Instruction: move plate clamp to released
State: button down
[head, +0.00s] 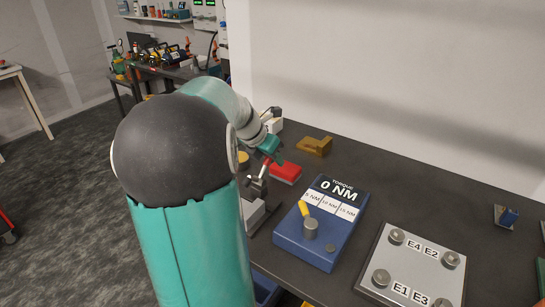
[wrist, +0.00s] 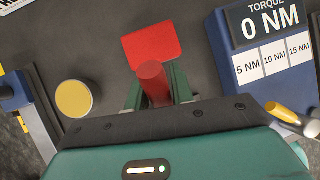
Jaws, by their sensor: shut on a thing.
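The plate clamp (head: 257,185) is a small metal lever mechanism with a red grip, at the bench's near edge in the head view. Its red cylindrical grip (wrist: 152,80) stands between the two green fingers of my gripper (wrist: 158,92) in the wrist view. My gripper (head: 269,156) is shut on this red grip from above. In the head view the lever leans up towards my fingers. My arm and fingers hide part of the clamp, and its lower body is hidden in the wrist view.
A red block (head: 285,173) lies just beyond the clamp. A blue torque unit (head: 306,248) reading 0 NM stands to the right, with a yellow-handled lever. A yellow disc (wrist: 74,98) is to the left.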

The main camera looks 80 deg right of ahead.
dwell(0.3)
jog(key=c, duration=1.2)
grip_release()
jog(key=shift+d+f, duration=0.1)
jog(key=shift+d, duration=0.05)
jog(key=v, duration=1.4)
